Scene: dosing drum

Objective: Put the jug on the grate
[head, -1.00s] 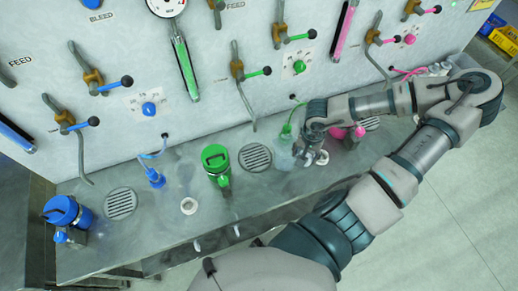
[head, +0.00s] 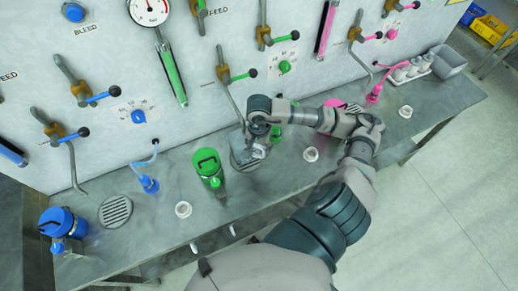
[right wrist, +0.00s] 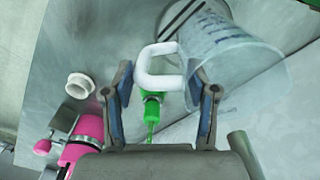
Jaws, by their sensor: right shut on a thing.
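The jug (right wrist: 228,48) is clear with blue graduation marks and a white handle (right wrist: 157,67). My right gripper (right wrist: 163,98) is shut on that handle, one finger at each side of it. Slots of a grate (right wrist: 183,14) show beside the jug in the right wrist view. Another round grate (head: 115,211) lies bare at the left. My left gripper is not in view.
A green canister (head: 209,166) stands just left of the gripper, and a blue canister (head: 64,223) at the far left. Taps and levers on the panel hang above the bench. White bottles (head: 411,69) stand in a tray at the back right.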

